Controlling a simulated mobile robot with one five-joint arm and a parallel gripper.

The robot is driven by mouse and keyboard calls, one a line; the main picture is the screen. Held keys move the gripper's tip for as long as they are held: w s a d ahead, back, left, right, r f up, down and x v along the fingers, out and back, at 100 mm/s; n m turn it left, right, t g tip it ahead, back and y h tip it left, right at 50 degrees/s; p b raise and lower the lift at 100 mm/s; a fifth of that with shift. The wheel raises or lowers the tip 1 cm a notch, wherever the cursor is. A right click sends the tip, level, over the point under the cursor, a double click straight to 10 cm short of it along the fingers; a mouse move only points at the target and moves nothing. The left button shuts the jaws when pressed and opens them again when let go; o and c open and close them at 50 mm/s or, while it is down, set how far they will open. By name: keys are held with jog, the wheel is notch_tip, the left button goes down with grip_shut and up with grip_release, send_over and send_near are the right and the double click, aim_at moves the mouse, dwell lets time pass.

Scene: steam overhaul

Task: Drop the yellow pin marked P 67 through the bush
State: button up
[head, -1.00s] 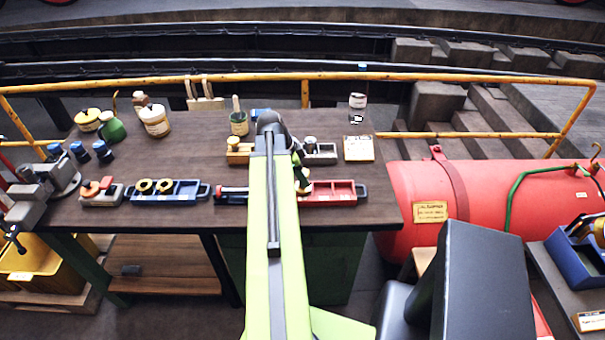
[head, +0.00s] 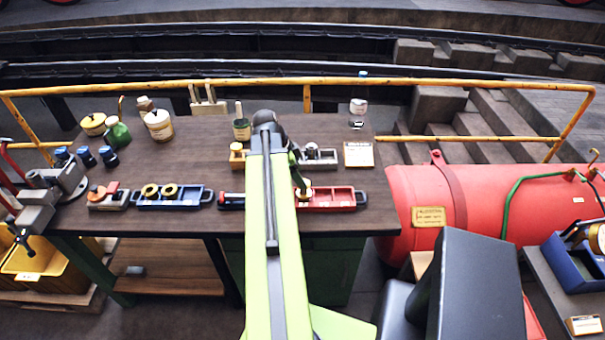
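My gripper (head: 300,182) is over the bench, mostly hidden behind my green arm. A small yellow piece (head: 303,189) shows at its tip, beside the left end of the red tray (head: 340,207). It may be the yellow pin, but no P 67 mark is readable, and I cannot tell whether the fingers hold it. A grey block (head: 322,160) with a round silvery part stands just behind the gripper. An orange block (head: 237,160) with a pale round top stands left of the arm. I cannot tell which part is the bush.
A blue tray (head: 192,205) with yellow rings lies on the bench (head: 195,155), left of the arm. A vise (head: 62,183), bottles and pots stand further left. A label card (head: 358,154) lies at the right. A yellow rail (head: 430,76) runs behind; a red tank (head: 412,190) stands right.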

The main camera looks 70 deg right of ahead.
jog(key=p+v, duration=1)
jog(key=v, duration=0.3)
jog(key=shift+w+f, duration=0.1)
jog(key=shift+w, duration=0.05)
dwell(0.4)
